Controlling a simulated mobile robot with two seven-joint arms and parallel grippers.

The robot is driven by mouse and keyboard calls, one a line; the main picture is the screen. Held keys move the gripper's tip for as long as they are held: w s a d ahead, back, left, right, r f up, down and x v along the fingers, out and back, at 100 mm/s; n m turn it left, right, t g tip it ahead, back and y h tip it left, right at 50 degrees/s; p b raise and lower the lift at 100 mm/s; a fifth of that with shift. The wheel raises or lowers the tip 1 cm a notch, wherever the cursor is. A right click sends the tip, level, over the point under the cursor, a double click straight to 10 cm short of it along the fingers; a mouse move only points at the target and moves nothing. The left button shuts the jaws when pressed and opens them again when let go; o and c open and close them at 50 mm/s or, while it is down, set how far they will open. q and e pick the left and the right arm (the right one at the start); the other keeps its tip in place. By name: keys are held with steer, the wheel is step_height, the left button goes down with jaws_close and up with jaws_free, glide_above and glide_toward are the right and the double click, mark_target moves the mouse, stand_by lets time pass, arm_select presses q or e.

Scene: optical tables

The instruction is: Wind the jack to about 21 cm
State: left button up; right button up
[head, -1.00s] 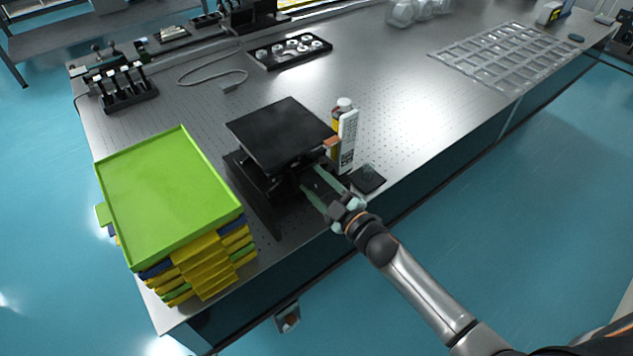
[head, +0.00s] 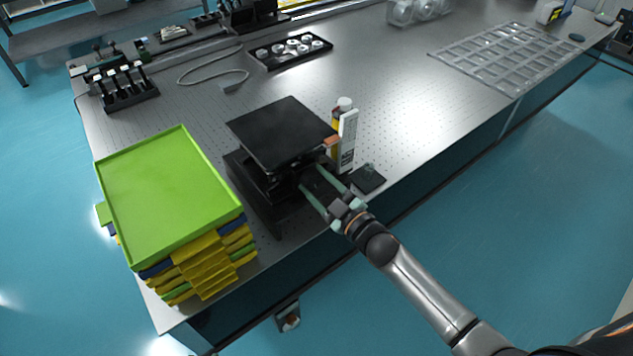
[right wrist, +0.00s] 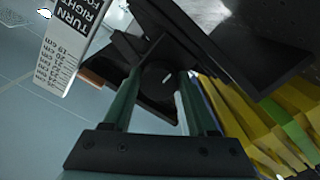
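The black jack (head: 278,135) stands on the optical table, its flat top plate raised and level. An orange pointer (head: 331,141) at its side is beside an upright white scale card (head: 348,140). In the right wrist view the card (right wrist: 69,45) reads "TURN RIGHT" with centimetre marks around 19 and up; the exact reading is unclear. My right gripper (head: 312,178) is at the jack's front. In the right wrist view its green fingers (right wrist: 158,88) lie on either side of the dark round knob (right wrist: 160,76); contact is unclear. My left gripper is out of view.
Stacked trays with a green one on top (head: 165,190) stand close left of the jack. A bottle (head: 344,104) stands behind the card, and a small dark pad (head: 368,178) lies to its right. The table right of these is clear up to a clear compartment tray (head: 500,58).

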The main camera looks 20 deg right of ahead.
steer(key=o, duration=0.3)
steer(key=shift+o, duration=0.2)
steer(key=shift+s, duration=0.1)
steer(key=b+v, duration=0.1)
steer(key=v, duration=1.1)
steer(key=shift+s, duration=0.15)
steer(key=shift+d, duration=0.1)
steer(key=s+a+f+m+g+h, duration=0.3)
steer(key=s+f+m+g, duration=0.4)
steer(key=s+f, duration=0.7)
step_height(320, 180, down, 3)
steer(key=shift+a+f+m+g+h, duration=0.15)
steer(key=shift+m+g+h, duration=0.3)
steer(key=shift+m, duration=0.45)
